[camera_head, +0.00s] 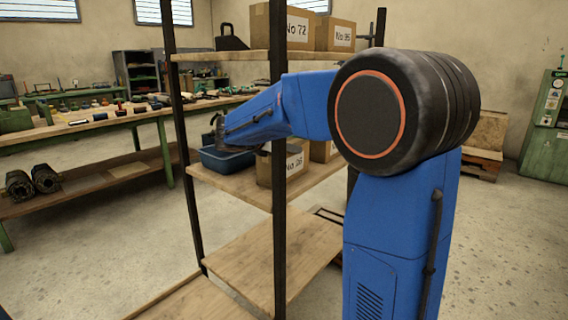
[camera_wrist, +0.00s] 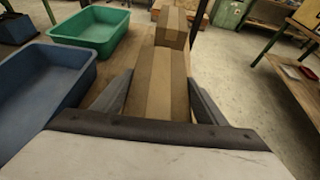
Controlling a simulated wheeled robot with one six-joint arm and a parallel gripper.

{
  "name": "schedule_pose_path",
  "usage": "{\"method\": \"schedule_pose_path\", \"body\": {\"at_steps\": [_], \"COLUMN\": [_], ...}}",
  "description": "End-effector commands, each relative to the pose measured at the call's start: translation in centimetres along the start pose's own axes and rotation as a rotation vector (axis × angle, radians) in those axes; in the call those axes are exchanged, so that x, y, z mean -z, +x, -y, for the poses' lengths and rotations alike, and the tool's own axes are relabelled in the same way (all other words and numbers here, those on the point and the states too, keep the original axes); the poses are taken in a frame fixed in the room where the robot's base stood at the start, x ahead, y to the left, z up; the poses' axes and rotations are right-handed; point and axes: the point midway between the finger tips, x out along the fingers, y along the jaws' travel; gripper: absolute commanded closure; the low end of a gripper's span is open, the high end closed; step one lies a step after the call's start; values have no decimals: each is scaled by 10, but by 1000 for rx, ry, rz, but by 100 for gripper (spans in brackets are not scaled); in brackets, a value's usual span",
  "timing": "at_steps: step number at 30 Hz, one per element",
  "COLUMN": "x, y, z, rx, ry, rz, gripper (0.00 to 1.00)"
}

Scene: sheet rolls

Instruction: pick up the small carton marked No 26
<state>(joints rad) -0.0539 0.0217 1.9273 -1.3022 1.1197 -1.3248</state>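A small brown carton (camera_head: 268,170) with a white label stands on the middle shelf in the head view. Its label seems to read No 26, partly behind the black post. In the wrist view a taped carton (camera_wrist: 163,85) lies between the fingers of my gripper (camera_wrist: 160,92); no label shows there, so I cannot tell its number. The fingers are spread, one on each side of this carton, with a narrow gap at the left; contact at the right is unclear. In the head view my fingers are mostly hidden.
A blue tub (camera_wrist: 38,90) and a green tub (camera_wrist: 92,28) stand left of the carton in the wrist view. Another carton (camera_wrist: 172,27) stands just beyond it. Larger cartons (camera_head: 297,28) stand on the upper shelf (camera_head: 225,56). Black posts (camera_head: 279,230) rise near my arm.

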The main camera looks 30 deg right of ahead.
Motion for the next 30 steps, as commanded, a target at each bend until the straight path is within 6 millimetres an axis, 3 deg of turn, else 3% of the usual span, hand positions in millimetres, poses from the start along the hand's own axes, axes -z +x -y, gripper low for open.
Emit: {"method": "schedule_pose_path", "body": {"at_steps": [1, 6, 17, 27, 30], "x": [0, 0, -6, -35, -29], "y": [0, 0, -3, -15, -25], "z": [0, 0, 0, 0, -1], "rx": [0, 0, -2, -1, -4], "ry": [0, 0, 2, 3, -1], "rz": [0, 0, 3, 3, 2], "gripper": [57, 96, 96, 96, 96]}}
